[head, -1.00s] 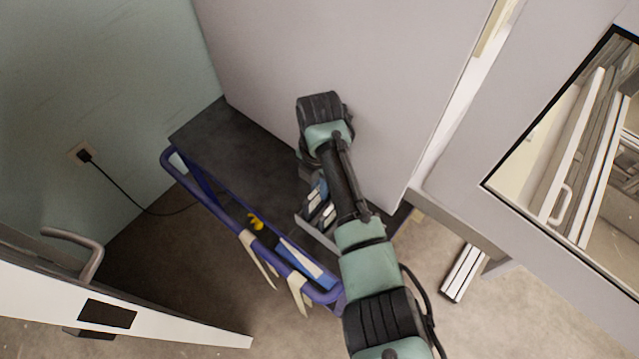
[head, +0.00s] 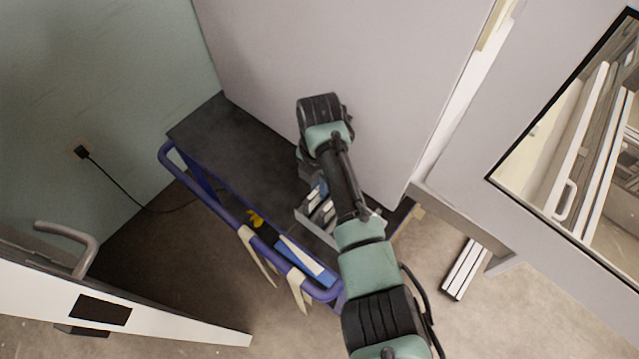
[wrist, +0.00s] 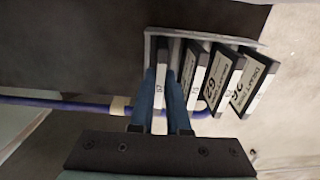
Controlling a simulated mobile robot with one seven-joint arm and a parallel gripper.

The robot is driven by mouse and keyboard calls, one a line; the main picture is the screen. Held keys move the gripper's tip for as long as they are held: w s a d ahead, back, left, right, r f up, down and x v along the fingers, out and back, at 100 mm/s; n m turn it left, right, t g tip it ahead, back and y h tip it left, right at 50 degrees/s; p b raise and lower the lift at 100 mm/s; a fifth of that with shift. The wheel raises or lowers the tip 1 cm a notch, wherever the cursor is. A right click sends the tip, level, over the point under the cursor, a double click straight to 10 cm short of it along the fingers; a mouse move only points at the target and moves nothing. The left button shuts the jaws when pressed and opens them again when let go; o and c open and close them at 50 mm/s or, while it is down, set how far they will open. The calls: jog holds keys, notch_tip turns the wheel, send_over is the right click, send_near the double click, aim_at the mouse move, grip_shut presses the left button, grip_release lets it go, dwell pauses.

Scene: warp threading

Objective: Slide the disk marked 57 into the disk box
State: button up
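A grey disk box (head: 318,234) stands on the dark top of a trolley in the head view, partly hidden by my arm. In the wrist view the box's rim (wrist: 215,37) shows behind several dark disks with white edges standing in it. My gripper (wrist: 162,100) has blue fingers on either side of the leftmost disk (wrist: 160,88) and appears shut on it. That disk is upright, with its far end at the box. Its edge label is too small to read surely as 57. The other disks (wrist: 225,82) lean to the right of my gripper.
The trolley has a blue rail (head: 215,208) with pale straps (head: 258,258). A blue-and-white object (head: 305,262) and a small yellow item (head: 255,219) lie near the rail. A large pale panel (head: 350,60) rises directly behind the trolley. Open floor lies in front.

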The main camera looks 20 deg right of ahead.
jog(key=o, duration=0.5)
jog(key=shift+r, duration=0.1)
notch_tip(320, 180, up, 13)
jog(key=shift+p, duration=0.3)
dwell(0.4)
